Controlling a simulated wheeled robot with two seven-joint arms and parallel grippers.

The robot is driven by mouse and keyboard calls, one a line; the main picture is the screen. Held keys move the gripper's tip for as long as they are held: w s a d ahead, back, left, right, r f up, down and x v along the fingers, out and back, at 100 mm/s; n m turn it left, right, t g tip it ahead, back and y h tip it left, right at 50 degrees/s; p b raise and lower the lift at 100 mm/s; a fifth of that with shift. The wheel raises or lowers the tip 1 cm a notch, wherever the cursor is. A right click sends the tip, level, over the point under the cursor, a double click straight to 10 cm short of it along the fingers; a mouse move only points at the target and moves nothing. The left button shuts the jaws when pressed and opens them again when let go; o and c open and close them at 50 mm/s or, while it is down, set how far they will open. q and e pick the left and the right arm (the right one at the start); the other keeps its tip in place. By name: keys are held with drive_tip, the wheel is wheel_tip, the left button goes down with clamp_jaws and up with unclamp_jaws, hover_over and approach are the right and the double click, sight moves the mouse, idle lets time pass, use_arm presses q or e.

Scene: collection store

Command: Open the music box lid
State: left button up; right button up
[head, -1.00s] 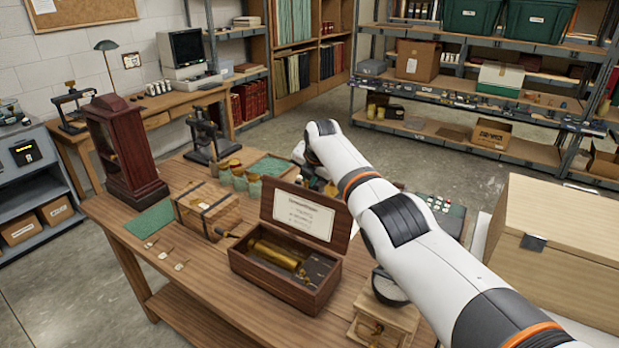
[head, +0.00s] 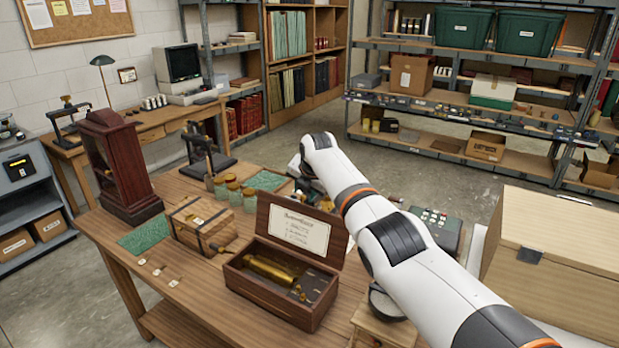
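The music box (head: 268,303) is a dark wooden case on the wooden table, with a brass cylinder (head: 270,268) inside. Its lid (head: 268,214) stands open, raised at the back edge, with a printed white card (head: 300,229) on its inner face. My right arm comes in from the lower right and passes beside the box. My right gripper (head: 304,180) is beyond the lid, mostly hidden behind my arm, apart from the lid as far as I can see. Its fingers do not show clearly. My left gripper is out of view.
A strapped wooden chest (head: 199,225) stands left of the box, with a tall dark case (head: 125,165) behind it. Several jars (head: 234,192) stand behind the box. A large pale box (head: 555,245) is at the right. Small parts lie at the table's left front.

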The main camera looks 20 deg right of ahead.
drive_tip(key=shift+s+r, duration=0.35)
drive_tip(key=shift+r, duration=0.25)
drive_tip(key=b+v, duration=0.3)
drive_tip(key=v, duration=0.7)
